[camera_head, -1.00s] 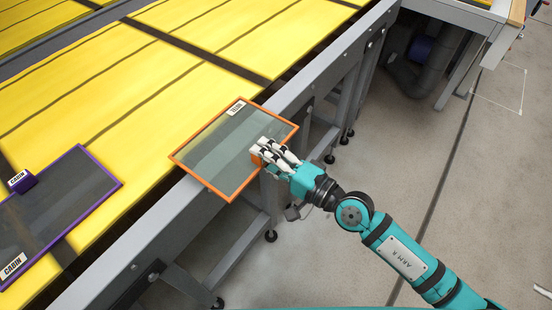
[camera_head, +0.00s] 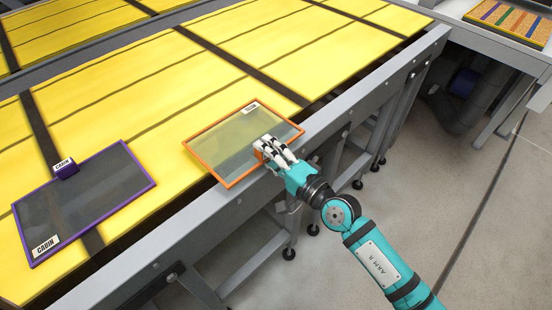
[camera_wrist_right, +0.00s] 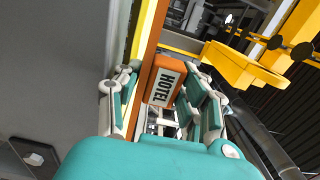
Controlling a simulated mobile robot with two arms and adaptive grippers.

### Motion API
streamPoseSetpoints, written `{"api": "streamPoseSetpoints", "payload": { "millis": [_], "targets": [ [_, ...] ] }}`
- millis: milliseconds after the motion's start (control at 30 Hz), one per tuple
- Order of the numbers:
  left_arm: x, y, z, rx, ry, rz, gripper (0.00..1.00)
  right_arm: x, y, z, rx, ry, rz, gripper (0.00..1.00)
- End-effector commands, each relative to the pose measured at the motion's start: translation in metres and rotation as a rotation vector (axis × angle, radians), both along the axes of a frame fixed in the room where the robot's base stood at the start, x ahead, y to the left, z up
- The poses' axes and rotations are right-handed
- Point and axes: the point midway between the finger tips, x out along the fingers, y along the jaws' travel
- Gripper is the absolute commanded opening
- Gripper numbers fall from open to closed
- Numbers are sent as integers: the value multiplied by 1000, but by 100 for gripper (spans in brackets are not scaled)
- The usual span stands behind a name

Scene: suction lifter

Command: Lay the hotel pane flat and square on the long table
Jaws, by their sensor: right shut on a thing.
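The hotel pane (camera_head: 225,148) is a see-through sheet in an orange frame with a white label at its far edge. In the head view it appears over the near edge of the long table (camera_head: 160,105), mostly over yellow surface, its right and lower parts overlapping the grey rail. I cannot tell whether it touches the table. My right gripper (camera_head: 268,150) is shut at the pane's right edge. In the right wrist view the fingers (camera_wrist_right: 160,100) close around an orange block marked HOTEL (camera_wrist_right: 164,85). My left gripper is not in view.
A purple-framed pane marked CABIN (camera_head: 100,200), with a purple block (camera_head: 65,168) on its edge, lies on the table to the left. Dark strips divide the yellow surface. A board with coloured strips (camera_head: 510,20) lies on another table at the upper right.

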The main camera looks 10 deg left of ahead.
Motion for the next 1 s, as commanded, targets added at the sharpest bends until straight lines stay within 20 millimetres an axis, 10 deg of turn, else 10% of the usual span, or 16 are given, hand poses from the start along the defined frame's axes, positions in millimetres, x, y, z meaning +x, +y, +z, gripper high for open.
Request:
{"api": "streamPoseSetpoints", "payload": {
  "millis": [1000],
  "targets": [
    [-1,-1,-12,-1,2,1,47,32,46,-8,-4,7,5,0]
  ]
}}
